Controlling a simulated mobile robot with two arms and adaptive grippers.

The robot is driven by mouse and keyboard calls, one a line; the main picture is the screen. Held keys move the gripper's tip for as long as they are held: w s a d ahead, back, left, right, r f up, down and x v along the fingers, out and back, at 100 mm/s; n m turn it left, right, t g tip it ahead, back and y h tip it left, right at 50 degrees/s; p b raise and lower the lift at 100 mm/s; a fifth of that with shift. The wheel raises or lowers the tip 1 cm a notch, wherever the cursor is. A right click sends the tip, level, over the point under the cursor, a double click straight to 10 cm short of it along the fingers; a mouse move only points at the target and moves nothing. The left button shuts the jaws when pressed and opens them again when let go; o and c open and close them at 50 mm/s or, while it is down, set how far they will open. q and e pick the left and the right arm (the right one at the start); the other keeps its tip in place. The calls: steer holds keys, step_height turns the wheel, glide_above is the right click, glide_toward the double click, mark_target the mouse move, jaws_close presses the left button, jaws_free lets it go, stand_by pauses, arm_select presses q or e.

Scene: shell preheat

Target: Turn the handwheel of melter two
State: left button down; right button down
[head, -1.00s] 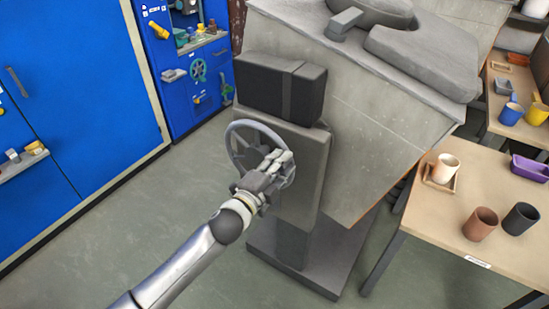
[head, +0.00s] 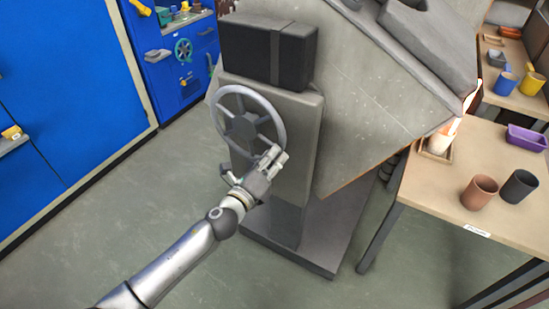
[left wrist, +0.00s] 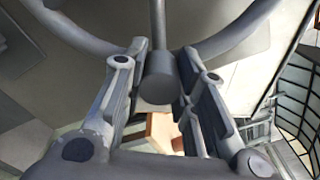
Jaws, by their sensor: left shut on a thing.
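The grey spoked handwheel (head: 224,99) is on the front of the grey melter's post (head: 300,165), below a black box (head: 262,50). I cannot read a number on the melter. My left gripper (head: 275,157) is at the wheel's lower right rim. In the left wrist view, the fingers (left wrist: 160,90) are on both sides of the wheel's short cylindrical handle (left wrist: 158,75), shut on it. A bright orange-white stream (head: 463,112) runs from the tilted melter body (head: 375,110) at its right corner toward a cream cup (head: 437,144). My right gripper is not in view.
The cream cup stands in a small wooden tray (head: 428,154) on the right table (head: 425,190). Brown (head: 479,193) and dark (head: 518,187) cups and a purple bin (head: 527,138) are there too. Blue cabinets (head: 75,90) stand left. Grey floor is open in front.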

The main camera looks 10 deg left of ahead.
arm_select(q)
steer(key=shift+a+f+m+b, duration=0.35)
steer(key=shift+f+m+b, duration=0.05)
steer(key=shift+f+m, duration=0.45)
steer(key=shift+w, duration=0.1)
steer(key=c, duration=1.1)
jaws_free()
steer(key=shift+c, duration=0.2)
steer(key=shift+r, duration=0.1)
steer(key=shift+a, duration=0.1)
steer(key=v, duration=1.2)
